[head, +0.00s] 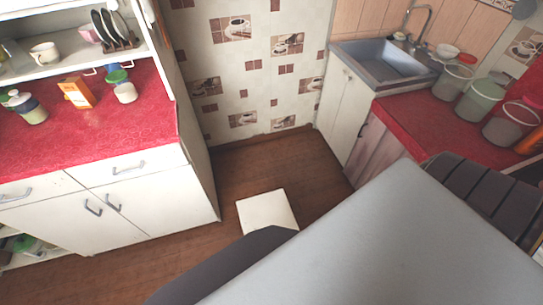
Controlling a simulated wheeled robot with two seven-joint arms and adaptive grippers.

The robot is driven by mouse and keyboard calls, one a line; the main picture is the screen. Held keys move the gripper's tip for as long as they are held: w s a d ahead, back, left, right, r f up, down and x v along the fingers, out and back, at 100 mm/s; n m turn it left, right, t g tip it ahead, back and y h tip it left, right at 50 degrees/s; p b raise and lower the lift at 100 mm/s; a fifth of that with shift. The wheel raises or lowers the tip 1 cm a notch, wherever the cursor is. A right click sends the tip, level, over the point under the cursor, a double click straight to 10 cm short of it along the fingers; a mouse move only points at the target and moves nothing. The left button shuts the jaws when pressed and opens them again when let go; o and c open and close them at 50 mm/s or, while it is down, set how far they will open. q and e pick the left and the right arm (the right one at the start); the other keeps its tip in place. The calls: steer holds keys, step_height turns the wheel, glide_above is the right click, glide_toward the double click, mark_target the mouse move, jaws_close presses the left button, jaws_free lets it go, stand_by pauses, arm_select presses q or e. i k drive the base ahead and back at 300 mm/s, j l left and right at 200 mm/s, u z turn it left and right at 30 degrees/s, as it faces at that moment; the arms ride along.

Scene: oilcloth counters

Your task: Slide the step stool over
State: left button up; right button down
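A white, flat, square-topped piece (267,210), which looks like the step stool, stands on the brown wooden floor between the left cabinet and the sink corner. Its near edge is partly hidden behind a dark curved shape in the foreground. Its legs or sides cannot be made out. Neither of my grippers is in view, and nothing is seen touching the stool.
A large grey tabletop (400,245) fills the lower right, with a dark slatted chair (480,190) beside it. The dark curved shape (228,268) adjoins its left edge. A white cabinet (150,205) stands left. Bare floor (262,160) lies beyond the stool.

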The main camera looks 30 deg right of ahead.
mark_target(264, 210)
steer(key=l+u, duration=0.4)
steer(key=k+l+u, duration=0.2)
steer(key=l+u, duration=0.2)
steer(key=k+l+u, duration=0.2)
steer(key=l+u, duration=0.15)
